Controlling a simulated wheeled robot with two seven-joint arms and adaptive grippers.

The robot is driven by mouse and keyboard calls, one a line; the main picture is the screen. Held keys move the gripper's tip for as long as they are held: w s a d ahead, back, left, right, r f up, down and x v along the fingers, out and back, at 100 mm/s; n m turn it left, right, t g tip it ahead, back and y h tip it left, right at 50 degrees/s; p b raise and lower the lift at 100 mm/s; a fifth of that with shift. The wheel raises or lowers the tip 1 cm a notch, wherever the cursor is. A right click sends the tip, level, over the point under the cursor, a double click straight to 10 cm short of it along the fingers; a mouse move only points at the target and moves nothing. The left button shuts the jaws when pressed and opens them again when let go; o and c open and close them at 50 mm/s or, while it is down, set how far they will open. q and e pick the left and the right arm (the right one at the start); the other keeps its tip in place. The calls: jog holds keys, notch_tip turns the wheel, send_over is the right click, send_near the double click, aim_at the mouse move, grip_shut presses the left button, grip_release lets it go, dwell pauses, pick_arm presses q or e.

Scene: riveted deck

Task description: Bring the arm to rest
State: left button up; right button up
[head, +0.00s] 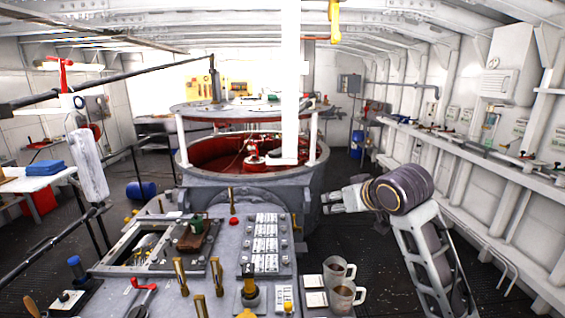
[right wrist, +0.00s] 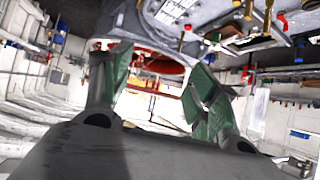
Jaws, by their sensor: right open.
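My right arm (head: 425,255) rises from the lower right in the head view and bends at the dark wrist. My right gripper (head: 328,201) points left, in the air beside the round grey machine housing. In the right wrist view the gripper (right wrist: 158,85) shows two fingers with green inner pads, spread apart with nothing between them. The wrist view is tilted, with the machine's red inside beyond the fingers. My left gripper is not in view.
A console (head: 215,262) with levers and buttons fills the front. Two mugs (head: 345,297) stand at its right edge, below the gripper. A long shelf (head: 470,160) runs along the right wall. Dark floor (head: 375,245) lies open between machine and wall.

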jog(key=s+f+g, duration=0.2)
jog(key=s+f, duration=0.2)
jog(key=f, duration=0.9)
jog(key=s+d+f+m+g+h, duration=0.1)
jog(key=s+d+f+g+h, duration=0.15)
jog(key=s+f, duration=1)
jog(key=s+d+f+g+h, duration=0.1)
jog(key=s+d+f+g, duration=0.25)
jog(key=s+f, duration=0.9)
notch_tip(320, 180, down, 33)
jog(key=s+b, duration=0.2)
jog(key=s, duration=0.1)
jog(key=s+d+f+b, duration=0.1)
jog(key=s+d+f, duration=0.1)
jog(key=s+f, duration=0.9)
jog(key=s+d+f+g, duration=0.1)
jog(key=s+d+f, duration=0.2)
jog(key=s+f, duration=0.8)
jog(key=shift+s+f+g+b, duration=0.3)
jog(key=shift+f+b, duration=0.1)
jog(key=shift+f, duration=0.15)
